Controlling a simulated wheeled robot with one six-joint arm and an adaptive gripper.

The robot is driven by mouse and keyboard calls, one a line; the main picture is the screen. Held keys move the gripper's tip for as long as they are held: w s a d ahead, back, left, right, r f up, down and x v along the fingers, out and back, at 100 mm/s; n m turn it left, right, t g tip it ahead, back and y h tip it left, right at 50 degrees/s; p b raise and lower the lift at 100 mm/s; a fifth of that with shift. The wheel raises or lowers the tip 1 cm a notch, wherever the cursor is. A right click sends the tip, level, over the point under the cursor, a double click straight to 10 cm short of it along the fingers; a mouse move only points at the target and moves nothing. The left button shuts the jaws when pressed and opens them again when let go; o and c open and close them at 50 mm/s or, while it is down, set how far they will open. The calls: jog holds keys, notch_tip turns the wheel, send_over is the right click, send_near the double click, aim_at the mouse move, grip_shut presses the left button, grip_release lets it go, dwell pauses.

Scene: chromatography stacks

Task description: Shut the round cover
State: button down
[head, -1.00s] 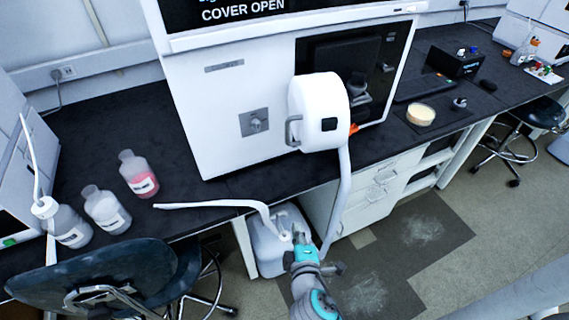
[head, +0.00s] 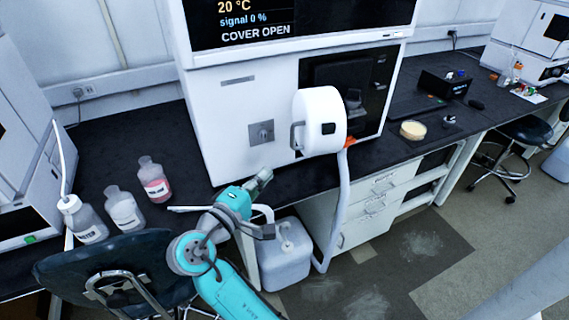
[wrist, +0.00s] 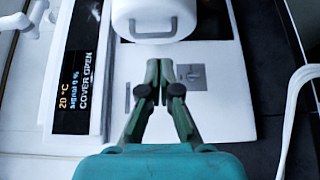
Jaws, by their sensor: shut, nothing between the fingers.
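The round white cover (head: 322,118) stands swung out from the front of the white instrument (head: 225,105), with a grey handle (head: 296,136) on its left side. The display (head: 255,22) reads COVER OPEN. In the wrist view the cover (wrist: 158,14) and its handle (wrist: 153,34) are at the top, beyond the fingertips. My gripper (head: 264,175) is in front of the instrument, below and left of the cover, apart from the handle. In the wrist view my gripper (wrist: 160,66) is shut and empty, with the square metal latch plate (wrist: 191,77) just right of its tips.
Several bottles (head: 125,209) stand on the black bench at left. A white jug (head: 285,262) is on the floor below the bench edge. A chair (head: 110,265) is at front left. A pale hose (head: 340,205) hangs below the cover. A round dish (head: 413,129) lies at right.

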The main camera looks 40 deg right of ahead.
send_near(306, 142)
jog(key=w+d, duration=0.2)
jog(key=w, duration=0.1)
jog(key=shift+s+d, duration=0.8)
jog(key=shift+d, duration=0.25)
jog(key=shift+s+d+r, duration=0.1)
jog(key=shift+s+d, duration=0.2)
jog(key=shift+d, duration=0.35)
